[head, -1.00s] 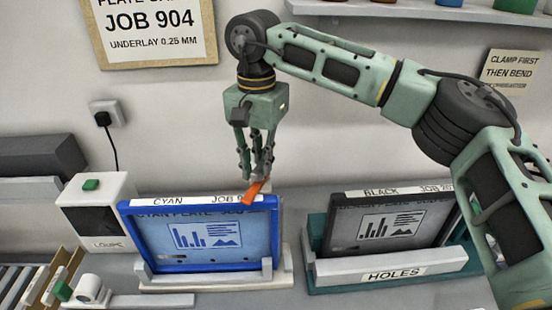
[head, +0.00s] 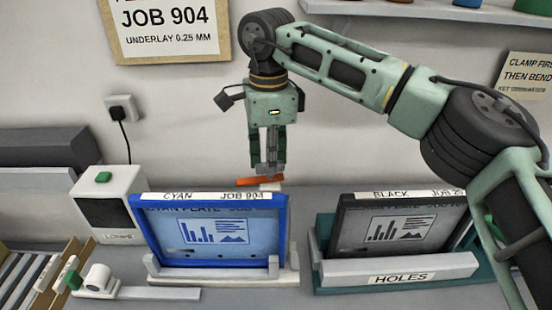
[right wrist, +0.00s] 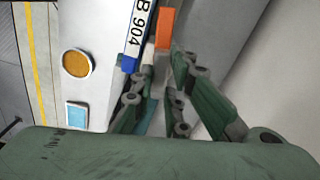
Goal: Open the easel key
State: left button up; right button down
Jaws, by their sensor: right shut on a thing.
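The easel key is an orange lever (head: 258,181) on a pale mount behind the top right corner of the blue-framed cyan plate (head: 283,235). It lies nearly level, pointing left in the head view. My right gripper (head: 267,170) comes down from above and is shut on the key. In the right wrist view the orange key (right wrist: 166,28) shows beyond the fingers (right wrist: 160,62), which partly hide its base. The cyan plate leans upright in a white easel (head: 220,276). My left gripper is not in view.
A black-framed plate (head: 342,225) stands in a teal holder marked HOLES to the right. A white loupe box (head: 104,190) stands left, with a white roller piece (head: 98,279) in front. The wall is close behind; a shelf (head: 420,10) is above.

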jog(key=shift+m, duration=1.1)
jog(key=shift+r, duration=0.1)
jog(key=c, duration=1.7)
grip_release()
notch_tip(320, 180, up, 12)
jog(key=shift+f, duration=0.1)
